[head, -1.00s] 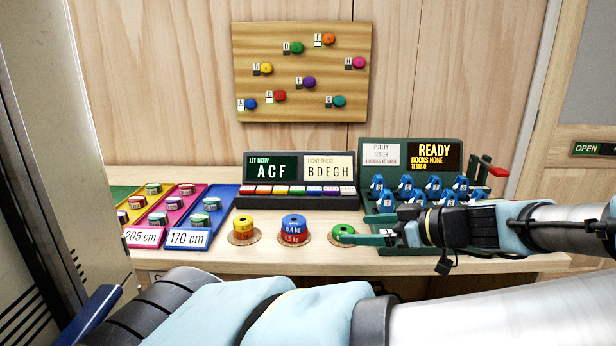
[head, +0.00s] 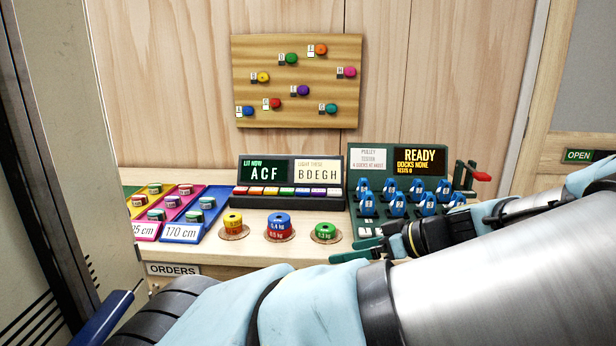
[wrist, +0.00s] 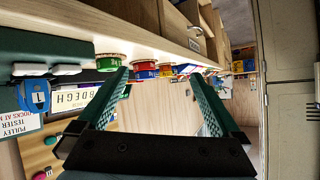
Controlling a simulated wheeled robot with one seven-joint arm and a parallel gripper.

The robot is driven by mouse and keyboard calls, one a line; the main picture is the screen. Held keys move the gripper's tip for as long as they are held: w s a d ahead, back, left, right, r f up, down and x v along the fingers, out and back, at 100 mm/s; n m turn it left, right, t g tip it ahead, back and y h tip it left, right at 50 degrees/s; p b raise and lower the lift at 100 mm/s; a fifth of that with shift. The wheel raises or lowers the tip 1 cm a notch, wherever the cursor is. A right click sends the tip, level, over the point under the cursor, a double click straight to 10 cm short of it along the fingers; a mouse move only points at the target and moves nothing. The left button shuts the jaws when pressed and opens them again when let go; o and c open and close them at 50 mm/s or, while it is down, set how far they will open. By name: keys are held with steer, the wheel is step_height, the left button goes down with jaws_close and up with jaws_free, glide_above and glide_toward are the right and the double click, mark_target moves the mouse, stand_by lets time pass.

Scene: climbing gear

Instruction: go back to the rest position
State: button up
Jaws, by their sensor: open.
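My gripper (head: 355,257) is low at the front edge of the table, in front of the pulley tester (head: 366,243). In the wrist view its two green fingers (wrist: 165,97) stand wide apart with nothing between them. The green weight (head: 325,232) stands on its round pad just behind and left of the fingertips, apart from them. My arm crosses the lower right of the head view and hides part of the tester's front and the table edge.
The blue-and-red weight stack (head: 279,226) and the yellow one (head: 233,223) stand to the left. Coloured trays (head: 183,232) hold small tins. The button console (head: 288,204) and hold board (head: 296,112) are behind. A tall cabinet (head: 70,130) bounds the left side.

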steer(key=s+a+f+m+g+h, duration=0.35)
steer(key=a+f+g, duration=0.3)
steer(key=a, duration=0.35)
steer(key=a+r+m+t+h+p, duration=0.1)
steer(key=a+r+m+h, duration=0.5)
steer(key=r, duration=0.3)
steer(key=shift+w+m+t+h, duration=0.25)
steer(key=shift+m+t+h, duration=0.1)
steer(key=shift+h, duration=0.1)
